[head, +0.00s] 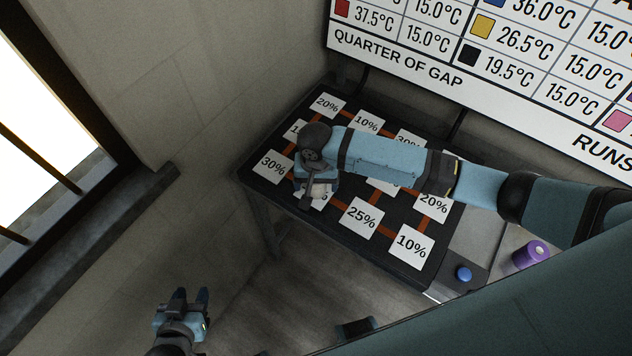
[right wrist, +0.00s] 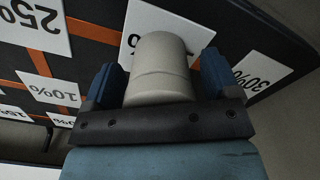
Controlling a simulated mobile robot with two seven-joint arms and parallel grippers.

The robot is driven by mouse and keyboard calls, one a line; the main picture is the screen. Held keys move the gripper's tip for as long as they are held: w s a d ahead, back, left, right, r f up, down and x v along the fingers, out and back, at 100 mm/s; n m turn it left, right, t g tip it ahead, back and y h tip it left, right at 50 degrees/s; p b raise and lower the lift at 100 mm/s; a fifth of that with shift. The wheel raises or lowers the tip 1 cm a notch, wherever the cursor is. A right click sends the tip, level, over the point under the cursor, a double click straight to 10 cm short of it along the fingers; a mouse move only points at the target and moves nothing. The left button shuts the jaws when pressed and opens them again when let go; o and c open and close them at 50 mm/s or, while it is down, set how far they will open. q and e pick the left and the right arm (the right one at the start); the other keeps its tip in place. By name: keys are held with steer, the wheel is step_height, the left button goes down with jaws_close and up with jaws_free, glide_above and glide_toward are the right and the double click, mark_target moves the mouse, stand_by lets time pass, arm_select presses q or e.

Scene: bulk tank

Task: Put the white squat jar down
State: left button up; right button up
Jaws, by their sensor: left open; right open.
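The white squat jar (right wrist: 160,62) stands between the two fingers of my right gripper (right wrist: 165,85) in the right wrist view. The fingers are open, one on each side of the jar. The jar appears to be on a white card on the dark table (head: 278,186), next to the 30% card. In the head view the jar (head: 319,190) is mostly hidden under my right gripper (head: 312,196). My left gripper (head: 188,298) is open and empty, low at the left, away from the table.
The table carries several white percent cards joined by orange lines. A purple cylinder (head: 531,254) and a blue button (head: 463,273) are at the table's right end. A temperature board (head: 480,60) is behind. A window (head: 50,130) is at left.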

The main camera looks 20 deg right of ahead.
step_height(320, 180, up, 12)
steer(key=shift+f, duration=0.1)
stand_by(0.7)
